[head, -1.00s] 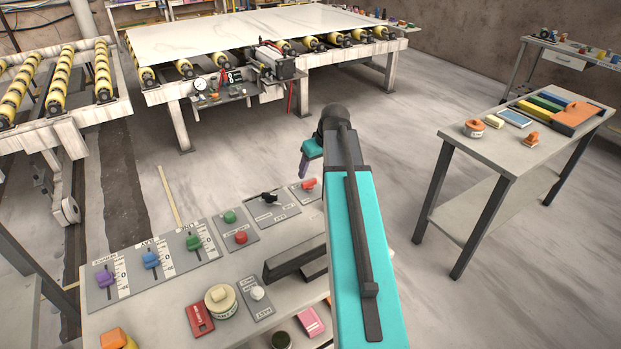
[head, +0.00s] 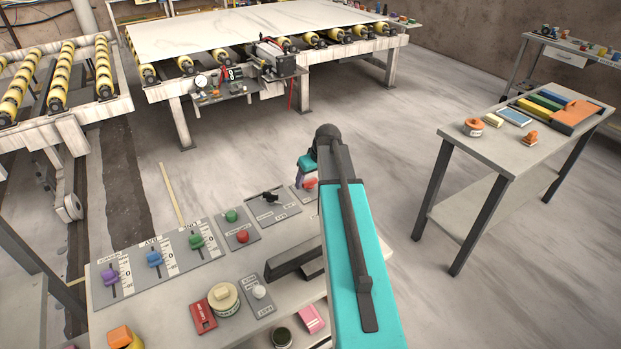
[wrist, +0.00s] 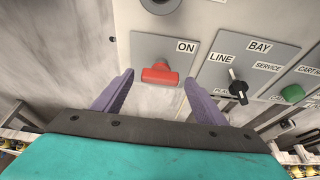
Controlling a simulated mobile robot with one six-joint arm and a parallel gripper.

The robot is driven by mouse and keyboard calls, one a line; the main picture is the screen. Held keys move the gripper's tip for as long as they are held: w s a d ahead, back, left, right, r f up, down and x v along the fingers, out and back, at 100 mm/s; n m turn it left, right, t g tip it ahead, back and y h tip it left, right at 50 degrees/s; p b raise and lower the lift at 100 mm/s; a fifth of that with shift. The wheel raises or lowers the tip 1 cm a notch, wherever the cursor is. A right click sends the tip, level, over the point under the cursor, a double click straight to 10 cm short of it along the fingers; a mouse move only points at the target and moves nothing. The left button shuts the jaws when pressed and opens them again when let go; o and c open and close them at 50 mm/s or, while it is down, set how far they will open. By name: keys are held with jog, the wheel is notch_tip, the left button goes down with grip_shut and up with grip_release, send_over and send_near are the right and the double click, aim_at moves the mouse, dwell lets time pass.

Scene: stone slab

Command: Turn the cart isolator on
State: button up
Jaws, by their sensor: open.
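A red T-shaped handle (wrist: 160,74) sits on a grey plate with an "ON" label to its upper right in the wrist view. The plate's name is not readable, so I cannot tell from lettering whether it is the cart isolator. In the head view the red handle (head: 310,182) is at the right end of the console's back row. My gripper (wrist: 158,76) is open, its purple fingers on either side of the handle in the picture. Contact is not visible. In the head view my gripper (head: 306,172) is partly hidden by my arm.
A black LINE/BAY/SERVICE selector (wrist: 238,88) and a green button (wrist: 292,93) are beside the handle's plate. The console (head: 190,290) also carries sliders, buttons and loose items. A side table (head: 480,155) stands right, with clear floor between.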

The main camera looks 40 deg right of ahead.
jog(key=c, duration=0.9)
jog(key=shift+a, duration=0.2)
jog(key=shift+c, duration=0.8)
jog(key=shift+d, duration=0.15)
